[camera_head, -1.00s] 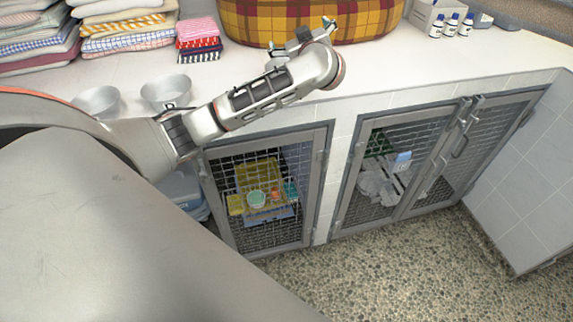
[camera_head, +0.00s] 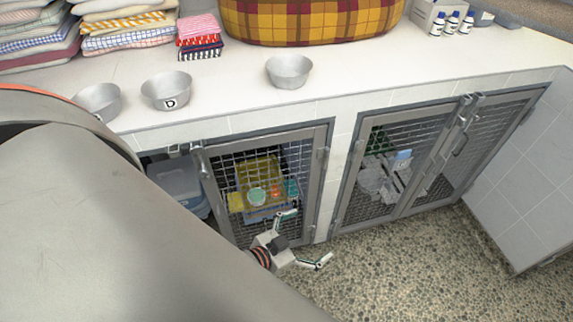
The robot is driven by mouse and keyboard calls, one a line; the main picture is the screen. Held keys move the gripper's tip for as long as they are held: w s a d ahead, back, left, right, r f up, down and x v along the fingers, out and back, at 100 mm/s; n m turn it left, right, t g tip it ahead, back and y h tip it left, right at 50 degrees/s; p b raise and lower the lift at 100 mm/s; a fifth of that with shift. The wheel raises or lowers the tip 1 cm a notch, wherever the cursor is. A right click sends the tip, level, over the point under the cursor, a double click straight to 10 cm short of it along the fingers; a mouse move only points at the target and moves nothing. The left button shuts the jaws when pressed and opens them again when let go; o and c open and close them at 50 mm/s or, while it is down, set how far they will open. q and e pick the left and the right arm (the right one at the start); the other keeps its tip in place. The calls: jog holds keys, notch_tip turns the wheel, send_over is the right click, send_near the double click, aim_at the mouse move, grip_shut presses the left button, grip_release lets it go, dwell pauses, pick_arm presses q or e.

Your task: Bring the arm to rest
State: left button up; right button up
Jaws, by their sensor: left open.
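My left gripper (camera_head: 303,238) is low in front of the left kennel door (camera_head: 319,190), above the pebbled floor. Its two fingers are spread apart and nothing is between them. Most of the arm behind it is hidden by my own body at the lower left. My right gripper is not in view.
Metal bowls stand on the counter (camera_head: 340,85): one alone (camera_head: 289,71), a bowl marked D (camera_head: 167,91) and another at the left (camera_head: 98,101). Folded towels (camera_head: 125,25), a plaid bed (camera_head: 310,20) and small bottles (camera_head: 452,22) are behind. The floor (camera_head: 420,270) is clear.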

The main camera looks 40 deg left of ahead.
pick_arm(q)
jog(key=s+a+f+g+y, duration=0.1)
jog(key=s+a+f+g, duration=0.1)
jog(key=s+f, duration=0.4)
jog(key=shift+s+a+f+y, duration=0.15)
jog(key=shift+s+a+y, duration=0.15)
jog(key=shift+s+a, duration=0.2)
jog(key=shift+c, duration=0.4)
